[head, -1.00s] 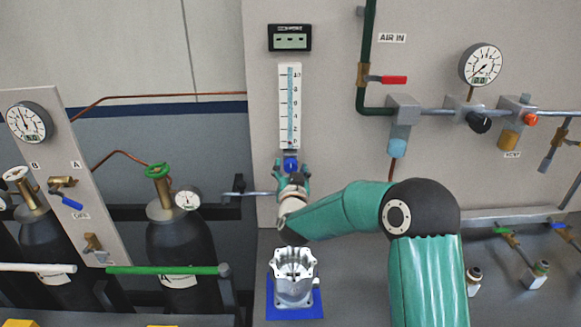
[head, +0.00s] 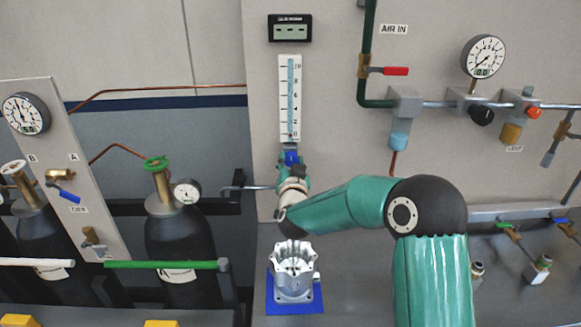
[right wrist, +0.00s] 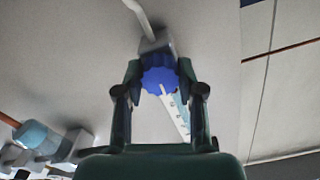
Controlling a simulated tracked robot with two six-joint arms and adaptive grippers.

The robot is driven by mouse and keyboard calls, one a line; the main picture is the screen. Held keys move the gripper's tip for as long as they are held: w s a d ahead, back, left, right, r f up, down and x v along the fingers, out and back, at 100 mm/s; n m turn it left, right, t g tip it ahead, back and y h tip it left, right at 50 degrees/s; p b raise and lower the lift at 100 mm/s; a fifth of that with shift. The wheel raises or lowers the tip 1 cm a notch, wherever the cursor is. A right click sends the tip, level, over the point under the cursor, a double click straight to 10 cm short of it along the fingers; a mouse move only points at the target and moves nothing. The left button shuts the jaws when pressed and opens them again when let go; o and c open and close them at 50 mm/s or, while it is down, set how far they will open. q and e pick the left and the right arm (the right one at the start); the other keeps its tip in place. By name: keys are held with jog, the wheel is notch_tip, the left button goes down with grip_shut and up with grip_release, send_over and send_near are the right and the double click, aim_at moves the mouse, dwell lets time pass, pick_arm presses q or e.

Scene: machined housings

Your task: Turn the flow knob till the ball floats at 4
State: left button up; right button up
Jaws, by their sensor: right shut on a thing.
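The flow meter (head: 283,100) is an upright white scale with a clear bluish tube, marked from 0 at the bottom to 10 at the top. A small dark spot sits low in the tube near 0; it may be the ball, but it is too small to be sure. The blue flow knob (head: 291,157) is just below the scale. My right gripper (head: 291,161) is around it from below. In the right wrist view, my gripper's fingers (right wrist: 160,86) are shut on either side of the ribbed blue knob (right wrist: 159,74). My left gripper is out of view.
A digital display (head: 290,28) is above the scale. A silver housing (head: 293,285) on a blue pad (head: 284,308) stands below my right wrist. A red-handled valve (head: 395,71) and a round gauge (head: 484,56) are to the right. Gas cylinders (head: 180,245) stand at left.

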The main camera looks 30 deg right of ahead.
jog(key=shift+f+m+b, duration=0.2)
jog(key=shift+m+b, duration=4.9)
jog(key=shift+b, duration=0.5)
jog(key=shift+f+m+b, duration=0.15)
jog(key=shift+m+b, duration=4.95)
jog(key=shift+b, duration=0.45)
jog(key=o, duration=1.1)
jog(key=shift+d, duration=0.1)
jog(key=shift+o, duration=0.2)
jog(key=shift+r, duration=0.2)
jog(key=shift+s, duration=0.1)
